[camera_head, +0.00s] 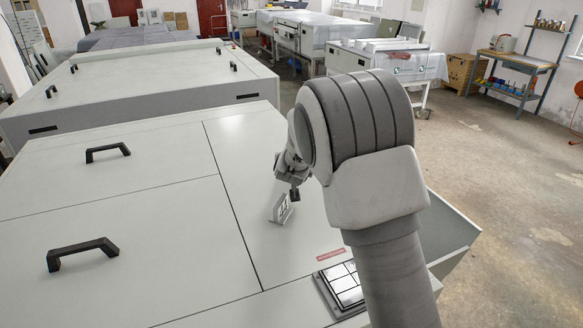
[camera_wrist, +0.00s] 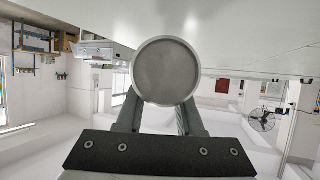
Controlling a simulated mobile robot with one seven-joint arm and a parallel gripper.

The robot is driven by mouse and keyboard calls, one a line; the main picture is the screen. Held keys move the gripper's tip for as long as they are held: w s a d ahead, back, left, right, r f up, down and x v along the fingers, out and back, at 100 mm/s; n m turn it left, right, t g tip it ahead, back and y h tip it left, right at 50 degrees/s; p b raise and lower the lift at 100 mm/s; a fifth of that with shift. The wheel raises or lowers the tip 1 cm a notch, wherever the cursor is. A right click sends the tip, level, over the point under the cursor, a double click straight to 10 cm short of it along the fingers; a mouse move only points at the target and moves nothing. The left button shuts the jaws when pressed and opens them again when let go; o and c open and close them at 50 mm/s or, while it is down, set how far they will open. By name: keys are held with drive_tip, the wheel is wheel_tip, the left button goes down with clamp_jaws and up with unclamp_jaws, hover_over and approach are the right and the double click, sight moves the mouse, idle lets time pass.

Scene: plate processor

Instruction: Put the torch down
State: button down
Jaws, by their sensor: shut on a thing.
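The torch (camera_wrist: 166,70) shows in the wrist view as a round grey disc with a lighter rim, end-on to the camera. My gripper (camera_wrist: 157,112) is shut on it, with one grey finger on each side below the disc. The rest of the torch is hidden behind this end. In the head view my gripper (camera_head: 292,185) is above the pale machine top (camera_head: 235,150), partly hidden by my arm.
Two black handles (camera_head: 108,152) (camera_head: 82,254) stick up from the covers at left. A dark-framed panel (camera_head: 343,286) and a red label (camera_head: 330,254) are near the front right. A workbench (camera_head: 518,65) stands far right.

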drive_tip(key=shift+f, duration=1.8)
drive_tip(key=shift+f, duration=0.15)
drive_tip(key=c, duration=0.5)
unclamp_jaws()
drive_tip(key=shift+c, duration=0.2)
